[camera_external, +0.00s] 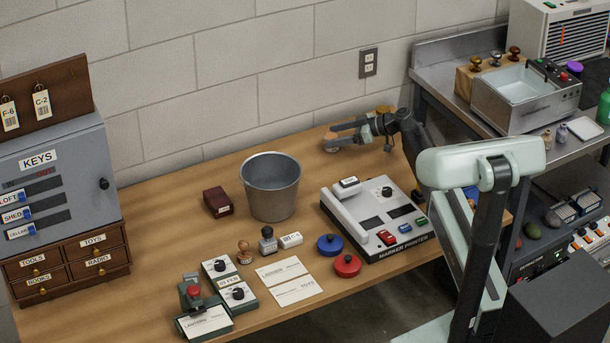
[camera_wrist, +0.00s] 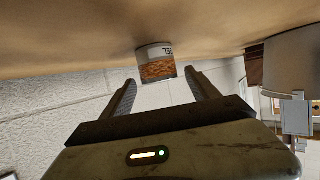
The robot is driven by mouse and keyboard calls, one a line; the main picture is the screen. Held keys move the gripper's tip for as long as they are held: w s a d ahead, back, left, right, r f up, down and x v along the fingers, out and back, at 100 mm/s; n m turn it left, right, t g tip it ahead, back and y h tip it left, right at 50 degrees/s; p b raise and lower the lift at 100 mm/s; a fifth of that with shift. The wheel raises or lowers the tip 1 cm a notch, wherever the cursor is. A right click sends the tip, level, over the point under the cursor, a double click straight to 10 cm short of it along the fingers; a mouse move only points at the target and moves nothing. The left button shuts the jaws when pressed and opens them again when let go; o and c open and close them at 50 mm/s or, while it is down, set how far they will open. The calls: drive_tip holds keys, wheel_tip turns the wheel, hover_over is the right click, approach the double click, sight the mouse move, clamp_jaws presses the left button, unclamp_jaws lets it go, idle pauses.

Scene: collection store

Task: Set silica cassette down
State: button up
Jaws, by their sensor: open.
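The silica cassette (camera_wrist: 157,68) is a small canister with orange beads and a white label. In the wrist view it rests against the wooden worktop, which fills the top of that picture. My gripper (camera_wrist: 163,80) is open, and the cassette shows just past its two fingertips, roughly centred between them, with a gap in the picture on both sides. In the external view my gripper (camera_external: 342,138) is low over the back of the table near the wall, with the small cassette (camera_external: 331,142) at its tips.
A metal bucket (camera_external: 271,190) stands left of my gripper, with a dark red box (camera_external: 218,202) beside it. The marker printer (camera_external: 377,215) is in front of my gripper. The block wall (camera_external: 300,75) is close behind. Bare worktop (camera_external: 180,180) lies farther left.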

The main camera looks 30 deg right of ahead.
drive_tip(key=shift+r, duration=0.2)
drive_tip(key=p+v, duration=0.5)
drive_tip(key=v, duration=0.7)
drive_tip(key=shift+f, duration=0.15)
